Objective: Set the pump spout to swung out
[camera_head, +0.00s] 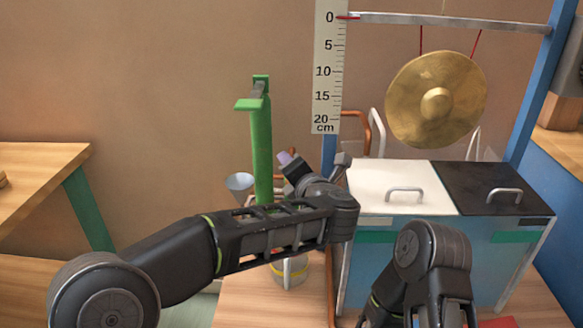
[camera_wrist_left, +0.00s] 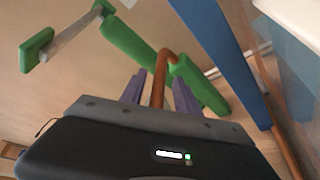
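The green pump column (camera_head: 262,150) stands upright left of centre in the head view, with a green-gripped lever at its top. In the left wrist view the pump column (camera_wrist_left: 130,45) runs slantwise behind my fingers. The copper-coloured bent spout (camera_wrist_left: 158,88) comes off it and lies between my two purple fingers. My left gripper (camera_wrist_left: 158,92) is open around the spout, with small gaps seeming to show on both sides. In the head view my left gripper (camera_head: 286,159) is beside the column; my own arm hides its lower part. My right gripper is out of view; only the right arm shows.
A cabinet with a white lid (camera_head: 390,180) and a black lid (camera_head: 500,180) stands to the right, below a hanging brass gong (camera_head: 436,95). A scale (camera_head: 328,65) hangs behind. A grey funnel (camera_head: 239,183) is left of the pump. A wooden table (camera_head: 35,165) is at far left.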

